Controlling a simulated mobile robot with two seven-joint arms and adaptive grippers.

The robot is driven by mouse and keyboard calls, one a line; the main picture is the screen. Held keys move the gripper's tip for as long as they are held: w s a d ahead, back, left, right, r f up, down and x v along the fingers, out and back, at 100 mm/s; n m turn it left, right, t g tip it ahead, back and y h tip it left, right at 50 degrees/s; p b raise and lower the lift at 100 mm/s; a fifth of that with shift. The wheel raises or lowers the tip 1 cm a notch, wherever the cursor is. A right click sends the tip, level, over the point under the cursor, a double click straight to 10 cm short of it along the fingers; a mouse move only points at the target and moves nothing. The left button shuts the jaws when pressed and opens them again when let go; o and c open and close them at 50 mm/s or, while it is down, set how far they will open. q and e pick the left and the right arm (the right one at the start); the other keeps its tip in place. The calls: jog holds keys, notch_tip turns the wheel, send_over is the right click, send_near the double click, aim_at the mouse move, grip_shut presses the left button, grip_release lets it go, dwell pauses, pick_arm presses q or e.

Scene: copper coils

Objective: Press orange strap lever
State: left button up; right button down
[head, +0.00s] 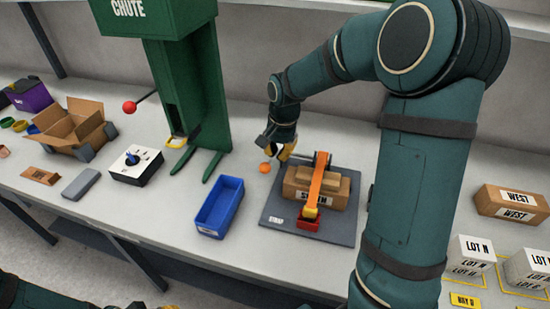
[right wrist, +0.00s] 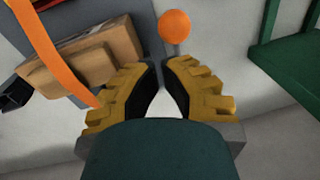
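The orange strap (head: 316,186) runs over brown cartons (head: 297,187) on a dark grey base plate (head: 277,222); the strap also shows in the right wrist view (right wrist: 45,40). The lever's round orange knob (head: 265,168) stands at the plate's back left corner. My right gripper (head: 282,154) is just above and behind the knob. In the right wrist view the knob (right wrist: 175,26) on its short grey stem is just beyond the yellow fingertips (right wrist: 161,66), apart from them. The fingertips are nearly together with nothing between them. Only a sliver of my left gripper (head: 165,307) shows at the bottom edge.
A blue bin (head: 220,208) stands left of the plate, and a green chute stand (head: 195,90) behind it. A red ball lever (head: 130,107), a control box (head: 136,165) and an open carton (head: 70,127) are further left. Labelled boxes (head: 512,205) stand at the right.

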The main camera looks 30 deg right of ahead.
aim_at(271, 159)
pick_arm(q)
jog(key=shift+w+a+r+p, duration=0.15)
jog(key=shift+r+p, duration=0.35)
jog(key=shift+r, duration=0.15)
pick_arm(e)
notch_tip(271, 159, up, 6)
jog(key=s, duration=0.1)
jog(key=shift+s+a, duration=0.2)
jog(key=shift+a, duration=0.05)
